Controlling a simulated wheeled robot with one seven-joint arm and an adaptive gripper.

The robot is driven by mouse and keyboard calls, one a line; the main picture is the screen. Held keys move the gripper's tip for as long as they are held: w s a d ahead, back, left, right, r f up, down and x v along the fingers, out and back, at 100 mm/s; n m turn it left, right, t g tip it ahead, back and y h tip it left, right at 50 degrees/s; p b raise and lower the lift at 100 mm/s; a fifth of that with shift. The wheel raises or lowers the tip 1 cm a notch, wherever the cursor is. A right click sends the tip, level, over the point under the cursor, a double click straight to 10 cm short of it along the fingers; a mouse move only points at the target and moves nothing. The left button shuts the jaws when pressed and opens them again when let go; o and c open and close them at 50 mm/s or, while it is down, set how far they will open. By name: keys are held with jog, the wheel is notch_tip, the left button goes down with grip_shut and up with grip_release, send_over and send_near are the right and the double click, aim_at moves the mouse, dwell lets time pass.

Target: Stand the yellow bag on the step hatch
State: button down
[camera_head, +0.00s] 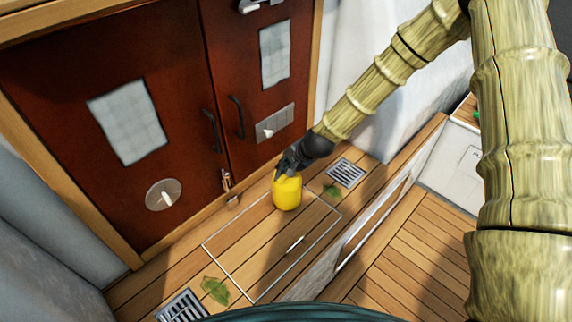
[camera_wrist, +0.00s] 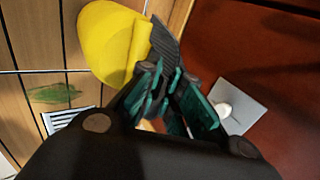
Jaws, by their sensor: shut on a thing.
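The yellow bag (camera_head: 287,192) is a small rounded yellow thing at the end of my arm in the head view. It is over the far right corner of the step hatch (camera_head: 262,245), a wooden plank panel with a pale outline. My gripper (camera_head: 287,168) is shut on the top of the bag. In the wrist view the bag (camera_wrist: 108,42) shows beside the dark fingers (camera_wrist: 165,60), which pinch its edge. The bag looks about upright in the head view. I cannot tell whether its bottom touches the hatch.
Red-brown doors (camera_head: 215,125) with handles stand close behind the hatch. A drain grate (camera_head: 346,172) and a leaf (camera_head: 332,191) lie right of the bag. Another grate (camera_head: 182,307) and leaf (camera_head: 216,290) lie at the front left. The step drops to a lower slatted floor (camera_head: 425,255).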

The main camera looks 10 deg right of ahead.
jog(key=shift+f, duration=0.2)
jog(key=c, duration=1.6)
grip_release()
jog(key=shift+r, duration=0.15)
jog(key=shift+s+d+r, duration=0.15)
jog(key=shift+r, duration=0.2)
jog(key=b+v, duration=0.1)
jog(key=v, duration=1)
jog(key=s+d+f+n+g+h, duration=0.1)
jog(key=s+f+n+g, duration=0.1)
jog(key=s+f, duration=0.7)
jog(key=s+d+f+n+g+h, duration=0.1)
jog(key=s+d+f+n, duration=0.1)
jog(key=s+f+n, duration=0.3)
jog(key=s+d+f+n+g+h, duration=0.1)
jog(key=s+f+n+g, duration=0.1)
jog(key=s+f, duration=1.1)
jog(key=s+n, duration=0.1)
jog(key=s, duration=1)
jog(key=shift+d+f+n+g+h, duration=0.15)
jog(key=shift+d+n+g+h, duration=0.15)
jog(key=shift+n+h, duration=0.1)
